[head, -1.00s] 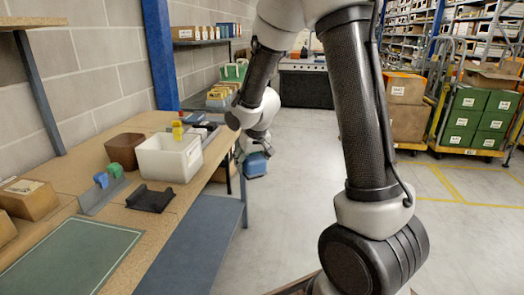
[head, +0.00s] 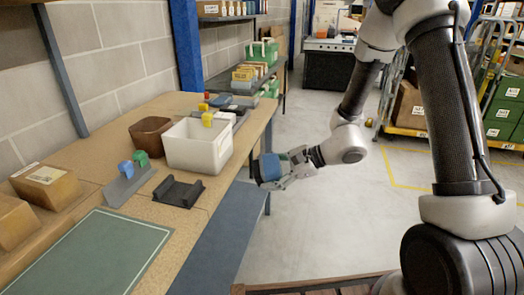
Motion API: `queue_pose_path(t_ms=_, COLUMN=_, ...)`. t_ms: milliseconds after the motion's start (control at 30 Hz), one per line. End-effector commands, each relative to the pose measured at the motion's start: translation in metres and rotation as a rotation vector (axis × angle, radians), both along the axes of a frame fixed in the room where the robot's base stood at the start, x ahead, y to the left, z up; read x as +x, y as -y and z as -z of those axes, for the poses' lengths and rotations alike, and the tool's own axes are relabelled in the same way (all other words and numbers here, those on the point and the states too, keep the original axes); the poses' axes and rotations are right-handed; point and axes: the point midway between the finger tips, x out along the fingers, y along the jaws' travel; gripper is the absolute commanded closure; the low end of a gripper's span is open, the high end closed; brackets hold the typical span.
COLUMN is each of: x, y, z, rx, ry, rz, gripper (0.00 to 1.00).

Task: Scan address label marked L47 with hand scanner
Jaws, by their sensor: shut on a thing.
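My gripper (head: 282,170) is shut on a blue and dark object (head: 270,167), which looks like the hand scanner. It is held in the air just off the right edge of the bench, pointing left. The fingers partly hide it. A cardboard box (head: 45,187) with a pale label on top lies at the left of the bench. Labels also show on boxes on the far trolleys. The writing is too small to read, so I cannot tell which label is L47.
The wooden bench (head: 95,196) carries an empty-looking black cradle (head: 178,192), a white bin (head: 196,148), a brown bin (head: 151,135), a grey holder (head: 127,186) with blue and green items, and a green mat (head: 88,254). The floor right of the bench is clear.

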Motion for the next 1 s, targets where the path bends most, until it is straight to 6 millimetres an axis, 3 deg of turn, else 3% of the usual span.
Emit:
queue_pose_path(t_ms=100, x=0.036, y=-0.015, z=-0.019, rx=0.109, ry=0.015, rz=0.139, gripper=0.93)
queue_pose_path(t_ms=300, x=0.071, y=-0.020, z=-0.036, rx=0.187, ry=0.039, rz=0.268, gripper=0.93)
queue_pose_path(t_ms=1000, x=0.095, y=-0.079, z=-0.037, rx=0.192, ry=0.039, rz=0.278, gripper=0.93)
